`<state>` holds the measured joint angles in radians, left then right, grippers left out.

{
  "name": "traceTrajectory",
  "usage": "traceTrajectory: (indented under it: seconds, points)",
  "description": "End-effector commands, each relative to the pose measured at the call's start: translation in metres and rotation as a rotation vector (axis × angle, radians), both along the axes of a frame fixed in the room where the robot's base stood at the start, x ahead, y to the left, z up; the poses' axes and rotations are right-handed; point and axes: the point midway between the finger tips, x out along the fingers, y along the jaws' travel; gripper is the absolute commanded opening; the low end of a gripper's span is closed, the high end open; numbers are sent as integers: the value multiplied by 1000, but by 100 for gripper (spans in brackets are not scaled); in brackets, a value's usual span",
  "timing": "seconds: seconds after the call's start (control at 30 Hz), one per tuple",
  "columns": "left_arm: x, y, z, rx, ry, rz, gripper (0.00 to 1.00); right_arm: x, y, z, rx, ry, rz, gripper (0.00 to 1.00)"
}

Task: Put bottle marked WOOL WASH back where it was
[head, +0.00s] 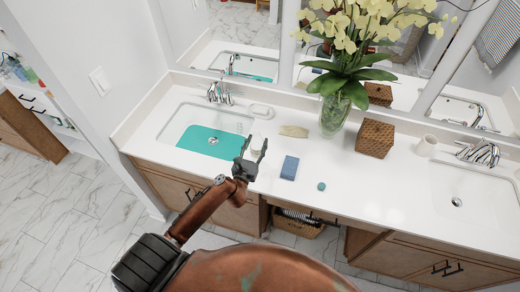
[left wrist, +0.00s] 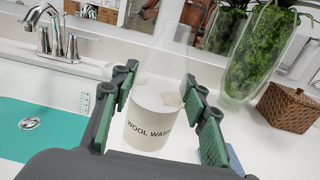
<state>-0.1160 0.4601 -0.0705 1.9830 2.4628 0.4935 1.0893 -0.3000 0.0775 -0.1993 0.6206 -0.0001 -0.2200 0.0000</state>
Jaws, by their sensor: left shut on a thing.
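In the head view only a pale part of the bottle (head: 257,141) shows beyond the fingers. My left gripper (head: 250,160) is shut on it, with one green-padded finger on each side in the left wrist view (left wrist: 158,105). The bottle looks roughly upright, over or on the white counter (head: 225,170) just right of the left sink. I cannot tell whether its base touches the counter. My right gripper is not in view.
The left sink (head: 178,124) has a teal bottom. Right of the gripper are a blue block (head: 290,167), a small teal ball (head: 321,186) and a beige piece (head: 294,131). Further right are a flower vase (head: 333,115), woven box (head: 375,138), white cup (head: 426,146) and second sink (head: 470,185).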

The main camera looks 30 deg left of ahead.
Motion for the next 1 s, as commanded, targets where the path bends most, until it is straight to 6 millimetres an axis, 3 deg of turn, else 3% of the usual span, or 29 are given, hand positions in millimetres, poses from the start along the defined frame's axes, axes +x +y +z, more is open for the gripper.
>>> traceTrajectory:
  seconds: [0.27, 0.5, 0.9, 0.93, 1.0]
  points:
    - [14, -4, -16, -1, -2, 0, 13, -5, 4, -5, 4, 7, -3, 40]
    - [17, -5, -50, -2, 1, 1, 13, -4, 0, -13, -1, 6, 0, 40]
    - [17, -4, -54, 0, -1, -1, 13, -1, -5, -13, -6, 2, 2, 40]
    - [17, -4, -54, 0, -1, 0, 43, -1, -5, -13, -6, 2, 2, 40]
    - [17, -4, -54, 0, -1, 0, 48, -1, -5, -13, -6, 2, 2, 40]
